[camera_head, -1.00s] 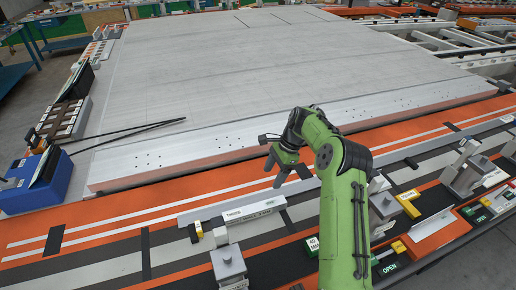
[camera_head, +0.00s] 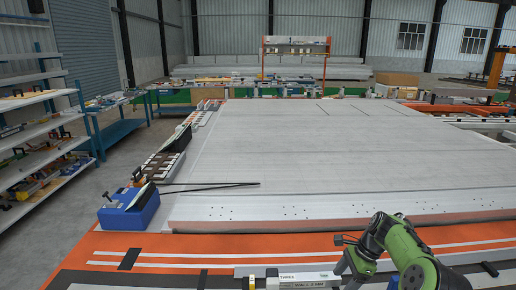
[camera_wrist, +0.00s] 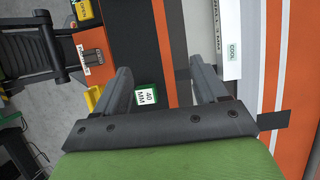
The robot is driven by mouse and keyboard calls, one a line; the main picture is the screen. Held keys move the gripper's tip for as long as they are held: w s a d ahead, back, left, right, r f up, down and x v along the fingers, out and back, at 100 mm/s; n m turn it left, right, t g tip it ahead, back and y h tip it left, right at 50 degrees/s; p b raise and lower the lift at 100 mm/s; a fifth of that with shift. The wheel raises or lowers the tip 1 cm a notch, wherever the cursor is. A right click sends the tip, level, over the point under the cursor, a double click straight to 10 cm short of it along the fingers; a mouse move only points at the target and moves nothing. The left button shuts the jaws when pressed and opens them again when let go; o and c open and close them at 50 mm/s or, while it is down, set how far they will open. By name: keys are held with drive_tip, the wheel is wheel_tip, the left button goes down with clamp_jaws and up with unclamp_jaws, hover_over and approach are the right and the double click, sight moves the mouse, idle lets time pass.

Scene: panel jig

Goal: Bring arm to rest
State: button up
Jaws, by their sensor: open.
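My green arm stands at the lower right of the head view, bent at the elbow. My gripper (camera_head: 346,264) points downward over the orange and grey front strip. In the wrist view my gripper (camera_wrist: 162,75) shows two dark fingers spread apart with nothing between them. Beyond the fingers, a small green and white "40 MM" block (camera_wrist: 147,95) lies below on the dark band. A white bar with a "COOL" label (camera_wrist: 231,55) shows beside the right finger.
A large pale panel (camera_head: 310,150) fills the middle of the bench. A blue box (camera_head: 130,210) with black rods stands at its left corner. A shelf rack (camera_head: 40,140) is at far left. Open grey floor (camera_head: 120,165) lies between rack and bench.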

drive_tip(key=s+a+r+n+t+h, duration=0.1)
drive_tip(key=s+a+r+n+h, duration=0.15)
drive_tip(key=s+r+n, duration=0.35)
drive_tip(key=s+a+r+n+h, duration=0.1)
drive_tip(key=s+a+r, duration=0.2)
drive_tip(key=s+r, duration=0.3)
drive_tip(key=s+a+r+n+t+h, duration=0.1)
drive_tip(key=s+a+r+n+h, duration=0.2)
drive_tip(key=r, duration=0.5)
drive_tip(key=s+a+n+t+y, duration=0.1)
drive_tip(key=s+n, duration=0.6)
drive_tip(key=s, duration=1.3)
drive_tip(key=t+y, duration=0.1)
drive_tip(key=t, duration=0.1)
drive_tip(key=shift+a+f+n+t, duration=0.3)
drive_tip(key=shift+a+f+n, duration=0.1)
drive_tip(key=shift+w, duration=0.1)
